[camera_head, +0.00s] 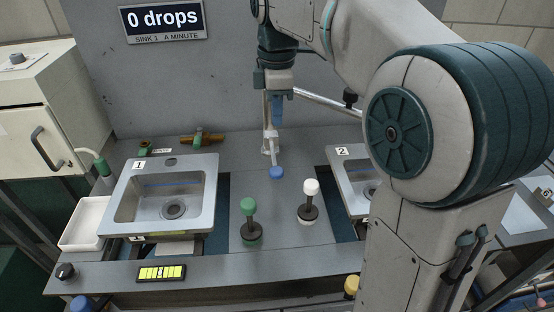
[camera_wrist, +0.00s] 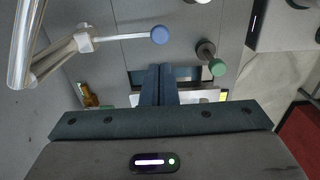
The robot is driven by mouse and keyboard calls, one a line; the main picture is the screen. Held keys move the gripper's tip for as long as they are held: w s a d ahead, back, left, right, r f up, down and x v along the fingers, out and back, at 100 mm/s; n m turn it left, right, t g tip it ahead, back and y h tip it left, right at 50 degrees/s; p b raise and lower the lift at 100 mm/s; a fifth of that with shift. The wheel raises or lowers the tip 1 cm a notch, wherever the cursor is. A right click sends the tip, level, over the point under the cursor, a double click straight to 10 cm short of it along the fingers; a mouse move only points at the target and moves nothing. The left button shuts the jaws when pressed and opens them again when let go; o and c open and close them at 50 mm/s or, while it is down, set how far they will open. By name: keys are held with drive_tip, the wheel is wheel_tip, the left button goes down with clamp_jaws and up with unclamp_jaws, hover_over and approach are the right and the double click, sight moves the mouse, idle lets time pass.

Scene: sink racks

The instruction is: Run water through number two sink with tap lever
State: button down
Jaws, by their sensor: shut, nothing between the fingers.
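The tap (camera_head: 268,140) stands between the two sinks, with a thin lever ending in a blue knob (camera_head: 276,173). The lever points toward the front, and its blue knob also shows in the wrist view (camera_wrist: 160,35). Sink number two (camera_head: 345,168), labelled 2, is at the right and partly hidden behind my arm. Sink number one (camera_head: 128,205), labelled 1, is at the left. No running water is visible in either. My gripper (camera_head: 277,120) points down near the tap. In the wrist view its fingers (camera_wrist: 160,68) are together and empty, apart from the knob.
A green knob (camera_head: 248,204) and a white knob (camera_head: 311,187) stand on posts on the counter between the sinks. A sign (camera_head: 163,20) reads "0 drops, sink 1 a minute". A white tray (camera_head: 72,240) lies left of sink one. A brass fitting (camera_head: 202,139) is at the back.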

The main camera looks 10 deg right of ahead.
sight(278, 170)
wheel_tip(278, 170, down, 13)
drive_tip(key=shift+f+b, duration=0.2)
drive_tip(key=shift+b, duration=0.1)
drive_tip(key=shift+d+f, duration=0.1)
